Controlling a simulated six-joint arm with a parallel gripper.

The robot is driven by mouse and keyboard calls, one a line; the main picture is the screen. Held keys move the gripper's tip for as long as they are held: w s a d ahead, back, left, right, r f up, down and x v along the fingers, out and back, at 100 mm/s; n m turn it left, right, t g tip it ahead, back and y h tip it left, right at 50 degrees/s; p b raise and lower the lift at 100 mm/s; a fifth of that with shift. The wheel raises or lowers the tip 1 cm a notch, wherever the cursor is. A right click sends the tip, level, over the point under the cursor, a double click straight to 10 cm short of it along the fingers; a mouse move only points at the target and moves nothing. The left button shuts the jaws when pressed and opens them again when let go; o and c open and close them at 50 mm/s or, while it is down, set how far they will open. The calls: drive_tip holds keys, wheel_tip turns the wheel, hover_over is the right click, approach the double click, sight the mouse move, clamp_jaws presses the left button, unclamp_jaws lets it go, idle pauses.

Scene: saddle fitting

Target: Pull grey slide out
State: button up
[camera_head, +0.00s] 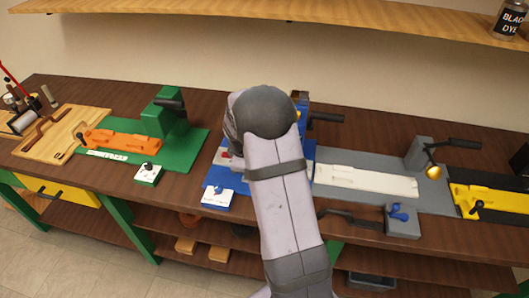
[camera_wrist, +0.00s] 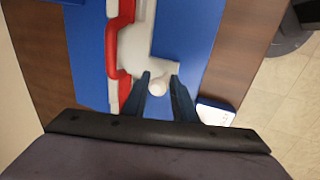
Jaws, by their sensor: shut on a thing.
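In the wrist view, my gripper (camera_wrist: 160,82) is over the blue station (camera_wrist: 172,30). Its two dark fingers stand on either side of a small round pale knob (camera_wrist: 158,89) and are shut on it. The knob is at the near end of a pale grey-white slide (camera_wrist: 137,48), which lies on the blue base beside a red, handle-like edge (camera_wrist: 112,38). In the head view my arm hides the gripper and most of the blue station (camera_head: 212,178). A grey station (camera_head: 435,196) to the right carries a long off-white slide (camera_head: 365,181), apart from my gripper.
A green station (camera_head: 190,150) with an orange piece (camera_head: 122,139) stands to the left. A yellow-and-black station (camera_head: 490,202) is at the far right. A wooden shelf (camera_head: 330,12) runs above the bench.

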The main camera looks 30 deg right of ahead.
drive_tip(key=shift+s+a, duration=0.6)
drive_tip(key=shift+s, duration=0.05)
drive_tip(key=shift+s+a+f, duration=0.1)
drive_tip(key=shift+a, duration=0.05)
drive_tip(key=shift+s+a+b, duration=0.35)
drive_tip(key=shift+s+a, duration=0.1)
drive_tip(key=shift+s, duration=0.1)
drive_tip(key=shift+s+a+f, duration=0.1)
drive_tip(key=shift+s+a, duration=0.5)
drive_tip(key=shift+s, duration=0.05)
drive_tip(key=shift+a+b, duration=0.1)
drive_tip(key=shift+b, duration=0.2)
drive_tip(key=shift+s+a, duration=0.55)
drive_tip(key=shift+s, duration=0.15)
drive_tip(key=shift+a+f+b, duration=0.1)
drive_tip(key=shift+b, duration=0.2)
